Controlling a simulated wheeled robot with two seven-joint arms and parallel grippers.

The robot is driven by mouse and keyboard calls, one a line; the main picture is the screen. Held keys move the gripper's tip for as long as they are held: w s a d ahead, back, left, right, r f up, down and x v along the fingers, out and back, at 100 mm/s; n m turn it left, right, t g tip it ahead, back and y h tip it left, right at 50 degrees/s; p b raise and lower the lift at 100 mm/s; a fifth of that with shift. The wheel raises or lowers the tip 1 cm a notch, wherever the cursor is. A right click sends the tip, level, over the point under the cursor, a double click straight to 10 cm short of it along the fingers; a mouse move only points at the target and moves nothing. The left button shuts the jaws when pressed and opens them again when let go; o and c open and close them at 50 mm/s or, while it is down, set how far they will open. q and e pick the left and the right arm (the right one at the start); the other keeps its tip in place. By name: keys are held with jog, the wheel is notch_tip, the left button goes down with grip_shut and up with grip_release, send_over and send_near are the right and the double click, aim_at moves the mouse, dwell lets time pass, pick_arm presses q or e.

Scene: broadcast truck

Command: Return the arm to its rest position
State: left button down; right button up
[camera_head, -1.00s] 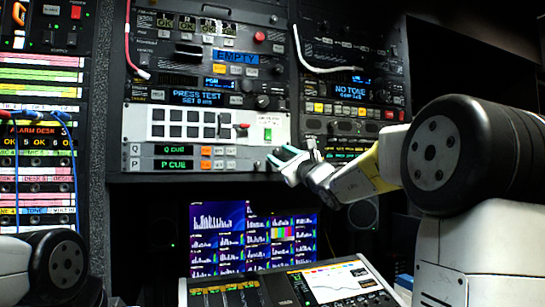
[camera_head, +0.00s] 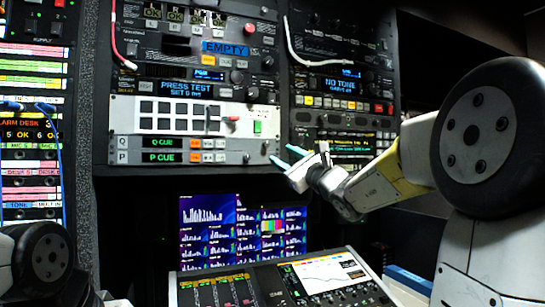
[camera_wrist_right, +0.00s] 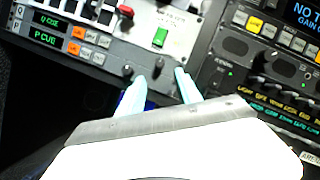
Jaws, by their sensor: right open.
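My right gripper (camera_head: 290,158) is in front of the lower right part of the rack panel, with its pale teal fingers apart and nothing between them. In the right wrist view its two fingertips (camera_wrist_right: 160,80) point at the lower edge of the white panel, near small dark knobs. My right arm (camera_head: 385,180) comes in from the right, bent at a large black joint. Of my left arm only a black joint (camera_head: 45,262) shows at the lower left; its gripper is out of view.
A white switch panel (camera_head: 185,115) with a green switch (camera_wrist_right: 160,37) sits in the rack above the gripper. Below are a screen with graphs (camera_head: 210,225) and a mixing console (camera_head: 325,275). A patch bay with blue cables (camera_head: 32,150) stands at the left. Dark open space lies under the rack.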

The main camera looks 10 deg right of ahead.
jog(key=s+a+f+n+g+y, duration=0.2)
jog(key=s+a+f+n+g, duration=1)
jog(key=s+f+n, duration=0.45)
jog(key=s+d+f+n+g+h, duration=0.1)
jog(key=s+d+f+n+h, duration=0.7)
jog(key=s+f, duration=0.3)
notch_tip(320, 180, down, 4)
jog(key=shift+s+d+r+g, duration=0.25)
jog(key=shift+s+d+g, duration=0.15)
jog(key=shift+d, duration=0.05)
